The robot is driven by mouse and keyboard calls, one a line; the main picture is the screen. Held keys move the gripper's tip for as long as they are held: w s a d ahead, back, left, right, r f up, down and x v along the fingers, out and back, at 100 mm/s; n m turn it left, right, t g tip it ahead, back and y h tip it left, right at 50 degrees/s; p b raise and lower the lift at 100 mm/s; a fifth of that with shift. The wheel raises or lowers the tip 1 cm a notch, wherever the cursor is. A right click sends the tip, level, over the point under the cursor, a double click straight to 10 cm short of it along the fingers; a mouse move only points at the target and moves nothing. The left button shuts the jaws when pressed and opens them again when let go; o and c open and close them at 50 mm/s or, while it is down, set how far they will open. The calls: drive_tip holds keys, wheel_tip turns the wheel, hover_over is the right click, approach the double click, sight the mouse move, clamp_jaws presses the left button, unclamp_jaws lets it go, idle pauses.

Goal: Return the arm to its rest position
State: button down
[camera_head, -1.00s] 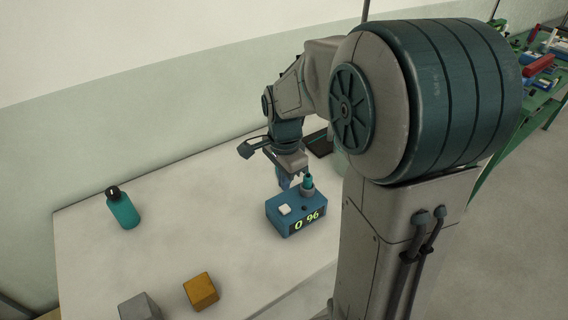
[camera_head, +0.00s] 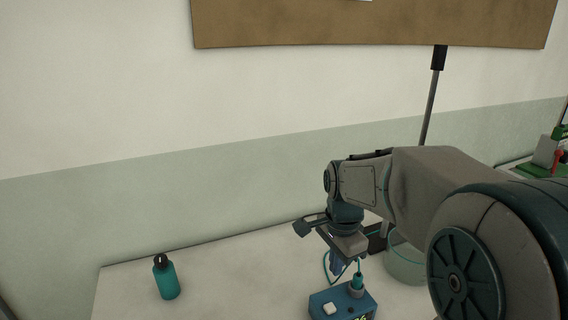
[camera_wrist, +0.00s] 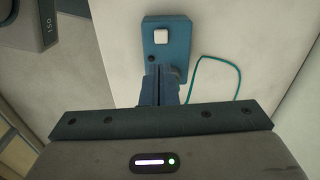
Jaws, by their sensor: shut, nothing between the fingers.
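My gripper (camera_wrist: 159,88) is shut with nothing between its fingers. In the head view my gripper (camera_head: 337,264) points down just behind a blue box with a white button (camera_head: 343,303). In the wrist view the blue box (camera_wrist: 178,28) lies beyond the fingertips, its white button facing up. A teal probe (camera_head: 357,281) stands on the box's far right part in the head view. A thin teal cable (camera_wrist: 239,75) runs from near the box over the white table. My arm reaches in from the right, and its wrist hides part of the table.
A teal bottle with a dark cap (camera_head: 166,277) stands on the white table (camera_head: 226,270) at the left. A pale round container (camera_head: 405,262) stands right of my gripper. A wall with a brown board (camera_head: 370,24) rises behind. The table between bottle and box is clear.

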drive_tip(key=s+n+t, duration=0.3)
drive_tip(key=s+n, duration=1.1)
drive_tip(key=shift+r, duration=0.45)
drive_tip(key=shift+a, duration=0.1)
